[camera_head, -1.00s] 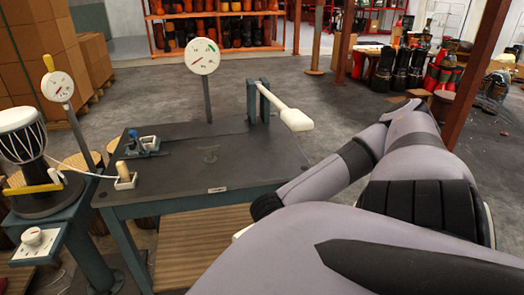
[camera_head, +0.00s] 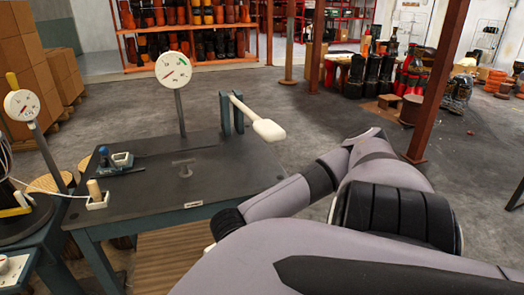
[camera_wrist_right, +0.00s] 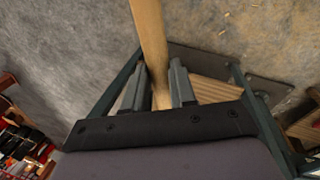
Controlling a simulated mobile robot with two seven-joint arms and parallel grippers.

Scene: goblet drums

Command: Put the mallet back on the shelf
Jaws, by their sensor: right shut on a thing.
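In the right wrist view, a pale wooden handle (camera_wrist_right: 149,35), which looks like the mallet's, runs between the two fingers of my right gripper (camera_wrist_right: 160,78) and out of the top of the picture. The gripper is shut on it. The mallet's head is not visible. In the head view my right arm hides this gripper and the mallet. A slatted wooden lower shelf (camera_head: 163,262) shows under the dark worktable (camera_head: 140,190). The slats also show in the right wrist view (camera_wrist_right: 215,91), beyond the fingers. My left gripper is not in view.
On the worktable stand a round gauge (camera_head: 173,70), a blue tool (camera_head: 115,162), a small wooden peg block (camera_head: 97,198) and a white paddle lever (camera_head: 268,130) jutting past the right edge. A red post (camera_head: 435,85) stands at right. Open floor (camera_head: 340,110) lies behind.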

